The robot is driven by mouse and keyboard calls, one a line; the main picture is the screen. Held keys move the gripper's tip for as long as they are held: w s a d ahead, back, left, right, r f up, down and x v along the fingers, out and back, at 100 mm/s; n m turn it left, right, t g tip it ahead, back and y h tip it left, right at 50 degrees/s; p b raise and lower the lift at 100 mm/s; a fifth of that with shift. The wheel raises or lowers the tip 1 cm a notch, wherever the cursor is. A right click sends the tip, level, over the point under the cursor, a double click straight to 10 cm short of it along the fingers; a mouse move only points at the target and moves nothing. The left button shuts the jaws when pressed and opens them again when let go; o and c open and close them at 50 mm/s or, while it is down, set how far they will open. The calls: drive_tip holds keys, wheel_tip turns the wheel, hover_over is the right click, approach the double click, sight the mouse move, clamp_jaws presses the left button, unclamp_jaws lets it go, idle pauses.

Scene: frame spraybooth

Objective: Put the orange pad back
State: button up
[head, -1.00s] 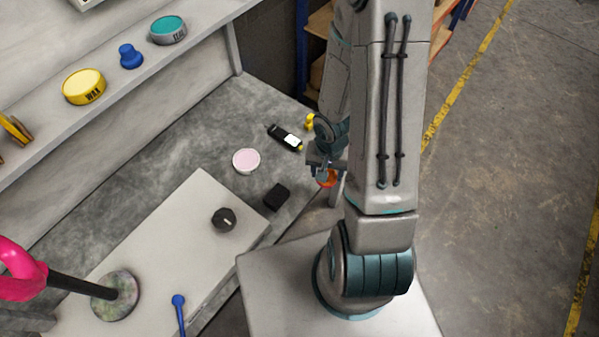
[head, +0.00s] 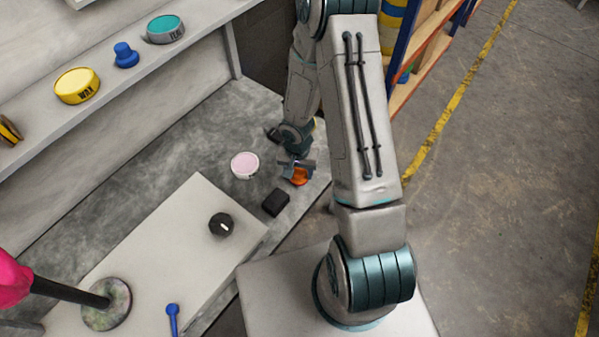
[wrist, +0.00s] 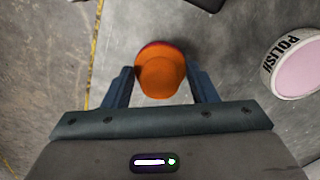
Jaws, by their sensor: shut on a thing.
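The orange pad (head: 299,178) is held by my gripper (head: 296,164) near the right end of the grey bench, by its front edge. In the wrist view the pad (wrist: 160,76) shows as a rounded orange piece with a redder far rim. It sits between the two dark fingers of my gripper (wrist: 162,80), which are shut on it. I cannot tell how high it is above the bench. The polisher (head: 62,290), with a pink handle and a mottled round head, stands on the pale board at the lower left.
A pink-topped polish tub (head: 245,165) and a black block (head: 275,203) are left of my gripper. A black knob (head: 221,225) and a blue tool (head: 173,318) lie on the pale board (head: 150,250). The shelf holds a yellow tub (head: 77,86) and a teal-topped tub (head: 165,29).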

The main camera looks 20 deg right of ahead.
drive_tip(key=shift+f, duration=0.45)
drive_tip(key=o, duration=0.9)
wheel_tip(320, 180, up, 12)
drive_tip(key=p, duration=0.3)
wheel_tip(320, 180, up, 16)
drive_tip(key=n+t+h, duration=0.1)
drive_tip(key=n+h, duration=0.1)
hover_over(298, 171)
drive_tip(key=s+d, duration=0.2)
drive_tip(key=s, duration=0.3)
drive_tip(key=shift+s+a+r+n+t+y, duration=0.3)
drive_tip(key=shift+s+r+n, duration=0.25)
drive_tip(key=shift+s+r, duration=0.95)
drive_tip(key=shift+s+a+r+n+t+y, duration=0.25)
drive_tip(key=shift+s+r+n+y, duration=0.3)
drive_tip(key=shift+s+r, duration=0.95)
drive_tip(key=shift+s+a+r+n+t+y, duration=0.25)
drive_tip(key=shift+s+r+n, duration=0.35)
drive_tip(key=shift+s+r, duration=0.9)
drive_tip(key=shift+w+r, duration=0.1)
drive_tip(key=shift+w, duration=0.05)
